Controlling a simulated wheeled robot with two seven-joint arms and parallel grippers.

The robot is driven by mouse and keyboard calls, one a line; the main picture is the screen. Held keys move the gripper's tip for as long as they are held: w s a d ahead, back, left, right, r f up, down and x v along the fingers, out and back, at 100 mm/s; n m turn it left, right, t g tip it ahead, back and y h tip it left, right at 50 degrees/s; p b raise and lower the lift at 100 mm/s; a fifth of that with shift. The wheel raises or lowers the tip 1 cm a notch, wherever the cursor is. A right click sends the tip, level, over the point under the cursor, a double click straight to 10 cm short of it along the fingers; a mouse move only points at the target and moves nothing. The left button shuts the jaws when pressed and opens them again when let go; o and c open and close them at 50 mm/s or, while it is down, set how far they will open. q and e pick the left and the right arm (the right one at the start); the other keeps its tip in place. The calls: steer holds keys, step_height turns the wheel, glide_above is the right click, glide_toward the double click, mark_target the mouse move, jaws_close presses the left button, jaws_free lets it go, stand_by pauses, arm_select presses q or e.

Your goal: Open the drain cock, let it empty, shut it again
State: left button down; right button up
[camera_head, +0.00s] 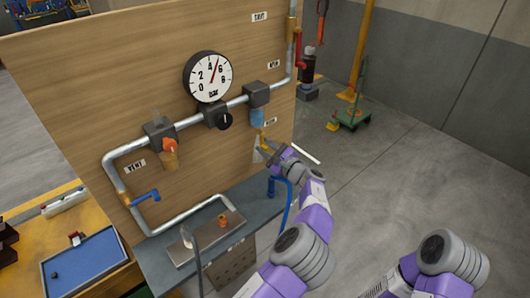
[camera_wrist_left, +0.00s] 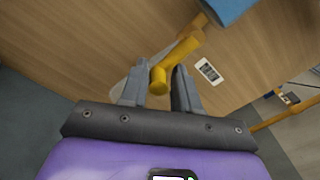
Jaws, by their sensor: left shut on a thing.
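A wooden panel (camera_head: 100,100) carries grey pipework. At its right end a blue fitting (camera_head: 257,117) hangs below a dark block, with a yellow lever (camera_head: 264,140) under it. My left gripper (camera_head: 268,150) is at this lever. In the left wrist view its two fingers (camera_wrist_left: 158,88) stand on either side of the lever's round yellow end (camera_wrist_left: 159,78), shut on it. The blue fitting (camera_wrist_left: 228,10) shows at the top there. A small label beside the lever is too small to read. No liquid flow can be made out. My right gripper is out of view.
A gauge (camera_head: 208,76) and black knob (camera_head: 224,120) are mid-panel. An orange fitting (camera_head: 170,158) and blue handle (camera_head: 146,197) are at left.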

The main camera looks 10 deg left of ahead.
mark_target(269, 151)
arm_select(q)
steer(key=c, duration=1.9)
jaws_free()
steer(key=shift+a+r+n, duration=0.1)
steer(key=shift+a+n, duration=0.05)
steer(key=shift+n, duration=0.25)
steer(key=shift+o, duration=0.2)
steer(key=o, duration=0.8)
steer(key=shift+s, duration=0.15)
steer(key=shift+d, duration=0.25)
steer(key=v, duration=0.7)
steer(key=shift+s, duration=0.15)
